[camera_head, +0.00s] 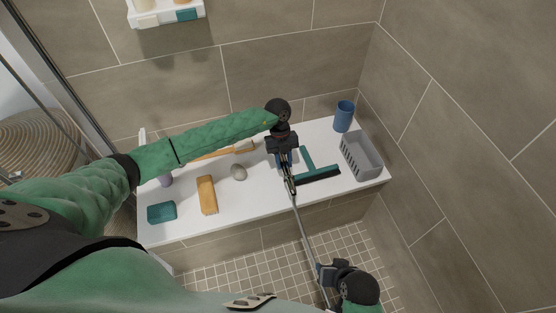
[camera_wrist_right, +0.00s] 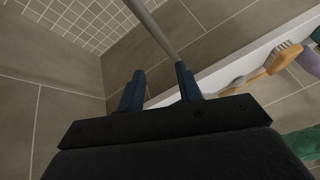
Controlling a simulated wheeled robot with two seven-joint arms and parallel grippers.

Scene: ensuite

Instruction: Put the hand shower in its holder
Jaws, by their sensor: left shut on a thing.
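My left gripper (camera_head: 289,184) is shut above the right half of the white bench, on the upper end of a slim grey metallic piece that appears to be the hand shower; its head is not clear. A thin grey rod or hose (camera_head: 309,240) runs down from there toward my right gripper (camera_head: 322,272), low in the head view. In the right wrist view, my right gripper (camera_wrist_right: 160,88) has its blue fingers apart. The grey rod or hose (camera_wrist_right: 152,25) passes by its right fingertip, and I cannot tell whether they touch. I cannot make out the holder.
The white bench (camera_head: 270,205) bears a squeegee (camera_head: 318,175), grey basket (camera_head: 361,155), blue cup (camera_head: 344,116), wooden brush (camera_head: 207,194), grey stone (camera_head: 239,172) and teal sponge (camera_head: 162,212). A small shelf (camera_head: 165,17) hangs on the back wall. Tiled walls close the right side.

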